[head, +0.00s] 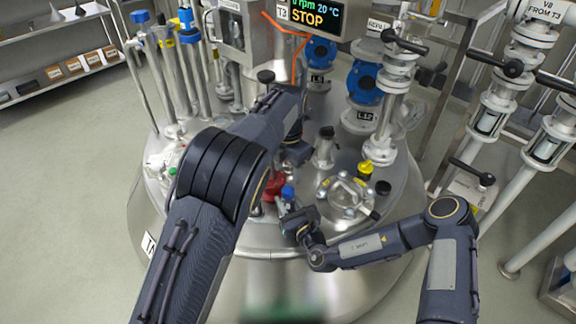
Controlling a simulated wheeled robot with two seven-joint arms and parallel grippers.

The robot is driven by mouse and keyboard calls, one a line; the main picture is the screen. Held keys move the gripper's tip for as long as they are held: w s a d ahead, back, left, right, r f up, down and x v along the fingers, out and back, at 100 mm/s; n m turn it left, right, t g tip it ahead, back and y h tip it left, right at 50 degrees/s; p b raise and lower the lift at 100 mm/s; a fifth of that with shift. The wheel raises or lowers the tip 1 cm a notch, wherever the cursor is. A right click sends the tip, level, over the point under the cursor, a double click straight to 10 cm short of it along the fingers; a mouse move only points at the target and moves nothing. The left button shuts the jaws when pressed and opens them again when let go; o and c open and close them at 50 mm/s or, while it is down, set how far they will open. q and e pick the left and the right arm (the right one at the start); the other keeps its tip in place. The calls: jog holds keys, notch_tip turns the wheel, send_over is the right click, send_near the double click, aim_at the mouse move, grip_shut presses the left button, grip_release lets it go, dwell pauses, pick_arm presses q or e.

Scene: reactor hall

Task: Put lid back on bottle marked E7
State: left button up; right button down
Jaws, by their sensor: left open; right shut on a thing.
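My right gripper (288,208) is low in the middle of the head view, over the front of the round steel vessel top (245,222). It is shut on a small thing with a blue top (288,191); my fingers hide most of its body. My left gripper (297,155) is higher, beyond the blue top and apart from it. It is open, and its fingertips are partly hidden and small. I cannot read an E7 mark on anything, and I cannot make out a loose lid.
A red part (273,187) is just left of the blue top. A steel fitting (324,150), a round sight glass (347,198) and a yellow-capped item (365,169) stand to the right. Valve pipes (393,95) and steel rods (184,85) rise behind. A display (308,14) reads STOP.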

aim_at(288, 190)
pick_arm(q)
notch_tip(288, 190, down, 7)
dwell(0.3)
